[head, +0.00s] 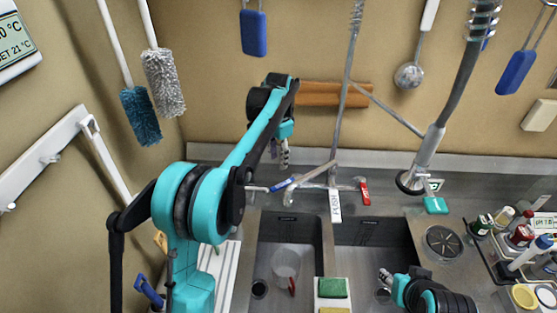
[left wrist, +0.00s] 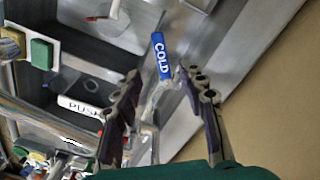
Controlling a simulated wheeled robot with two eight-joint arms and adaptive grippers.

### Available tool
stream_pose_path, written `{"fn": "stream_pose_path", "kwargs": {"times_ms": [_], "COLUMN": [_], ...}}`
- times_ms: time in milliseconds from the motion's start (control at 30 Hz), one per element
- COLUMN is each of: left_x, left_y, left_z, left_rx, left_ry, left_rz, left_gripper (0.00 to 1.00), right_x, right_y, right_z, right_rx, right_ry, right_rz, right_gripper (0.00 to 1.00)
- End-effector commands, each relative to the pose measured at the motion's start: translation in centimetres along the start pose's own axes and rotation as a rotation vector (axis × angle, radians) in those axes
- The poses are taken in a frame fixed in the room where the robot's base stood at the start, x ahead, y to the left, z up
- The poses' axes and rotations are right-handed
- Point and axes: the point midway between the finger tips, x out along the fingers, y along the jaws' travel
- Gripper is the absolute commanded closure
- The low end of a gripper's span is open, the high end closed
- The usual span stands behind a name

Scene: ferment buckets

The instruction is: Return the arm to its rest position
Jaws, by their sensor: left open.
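My left arm rises from the lower left and bends over at the back wall. My left gripper (head: 285,158) hangs in the air, in front of the wall and above the tap in the head view. In the left wrist view its two fingers (left wrist: 160,105) are apart with nothing held between them. The blue COLD tap handle (left wrist: 160,56) shows beyond the fingertips. Part of my right arm (head: 432,295) shows at the bottom; a small grey part at its tip (head: 386,276) looks like the right gripper over the sink, too small to read its jaws.
The tap stands with a blue handle (head: 285,184), a red handle (head: 364,192) and a PUSH label (head: 335,206). A clear vessel (head: 286,262) is in the left basin. Green sponge (head: 333,287) is on the divider. Several bottles (head: 518,237) stand right. Brushes (head: 141,116) hang left.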

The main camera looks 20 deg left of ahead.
Motion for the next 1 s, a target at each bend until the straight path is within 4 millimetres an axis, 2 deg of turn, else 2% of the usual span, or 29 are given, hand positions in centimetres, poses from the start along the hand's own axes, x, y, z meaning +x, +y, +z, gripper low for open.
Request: {"fn": "stream_pose_path", "kwargs": {"times_ms": [267,433,600,733,867,1000], "left_x": [0.0,-0.4,-0.9,-0.5,0.7,2.9], "left_y": [0.0,1.2,4.5,7.6,10.5,13.4], "left_z": [0.0,1.3,4.8,8.0,11.1,14.2], "left_rx": [-0.001,-0.042,-0.158,-0.258,-0.349,-0.440], "left_ry": [0.001,0.028,0.109,0.186,0.260,0.341], "left_rz": [-0.001,-0.024,-0.083,-0.127,-0.160,-0.187], "left_gripper": [0.59,0.59,0.59,0.59,0.59,0.59], "right_x": [0.0,0.8,2.5,3.7,4.8,5.9], "right_y": [0.0,0.0,0.0,0.0,0.0,0.0], "right_z": [0.0,0.6,1.8,2.7,3.4,4.2], "right_rx": [0.000,0.000,0.000,0.000,0.000,0.000], "right_ry": [0.000,0.000,0.000,0.000,0.000,0.000], "right_rz": [0.000,0.000,0.000,0.000,0.000,0.000], "right_gripper": [0.60,0.60,0.60,0.60,0.60,0.60]}}
